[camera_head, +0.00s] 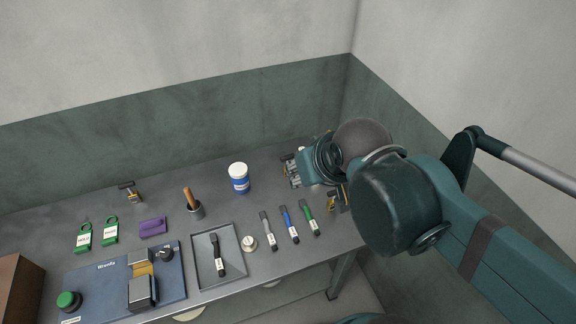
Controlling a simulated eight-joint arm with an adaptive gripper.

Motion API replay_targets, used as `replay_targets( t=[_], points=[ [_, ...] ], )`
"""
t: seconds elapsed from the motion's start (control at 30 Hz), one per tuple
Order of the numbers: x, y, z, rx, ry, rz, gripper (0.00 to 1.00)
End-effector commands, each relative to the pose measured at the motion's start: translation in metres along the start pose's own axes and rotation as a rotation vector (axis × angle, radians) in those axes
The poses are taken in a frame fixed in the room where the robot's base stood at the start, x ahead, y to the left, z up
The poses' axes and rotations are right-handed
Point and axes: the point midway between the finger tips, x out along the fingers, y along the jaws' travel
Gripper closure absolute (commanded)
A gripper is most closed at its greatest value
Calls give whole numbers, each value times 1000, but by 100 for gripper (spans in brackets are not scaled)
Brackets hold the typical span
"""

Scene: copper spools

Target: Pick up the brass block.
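I cannot single out the brass block for certain. A small brass-coloured piece with dark parts (131,193) stands at the back left of the grey table (100,205). Another yellowish piece (332,203) shows at the right end, partly hidden by my arm. A brass-coloured surface (141,269) also shows in the blue fixture (112,285) at the front left. My gripper (292,172) is low over the right back of the table, seen from behind and small. Its fingertips are unclear, and I cannot see whether it holds anything.
A white and blue jar (239,179) stands left of my gripper. Several tools with coloured handles, such as the blue one (289,222), lie in front. A shallow tray (203,277), a pot with a wooden handle (195,211), a purple block (153,226) and green tags (84,238) are further left.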

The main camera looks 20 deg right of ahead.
Motion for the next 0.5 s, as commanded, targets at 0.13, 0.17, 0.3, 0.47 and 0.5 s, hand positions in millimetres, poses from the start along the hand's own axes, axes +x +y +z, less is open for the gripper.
replay_targets(
  t=[0.13,0.17,0.3,0.47,0.5],
  points=[
    [0,0,0,0,0,0,67],
    [0,0,0,0,0,0,67],
    [0,0,0,-2,-1,0,67],
    [2,0,-4,-21,-8,1,67],
    [3,1,-6,-31,-11,1,67]
  ],
)
